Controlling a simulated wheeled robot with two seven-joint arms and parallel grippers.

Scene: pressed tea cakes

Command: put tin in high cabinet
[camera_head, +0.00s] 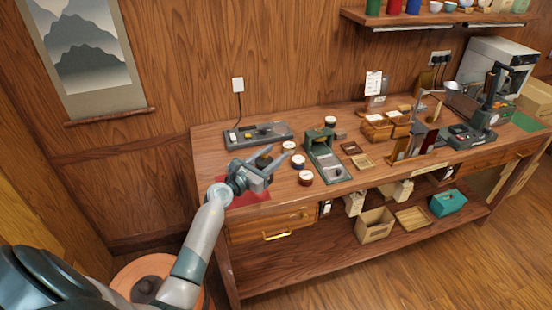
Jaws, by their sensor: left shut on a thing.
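My left gripper (273,160) reaches in over the left end of the workbench, above a red mat. It is shut on a small dark thing (263,161), mostly hidden by the fingers, so I cannot tell whether it is a tin. Another tin (330,121) stands farther back. No high cabinet is clearly in view. My right gripper is not in view.
The wooden bench (215,150) carries a grey-green press (323,158), a dark flat device (258,135), wooden trays (362,161) and a machine at right. A wall shelf (430,18) holds canisters and cups. A teal box (448,203) sits on the lower shelf.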

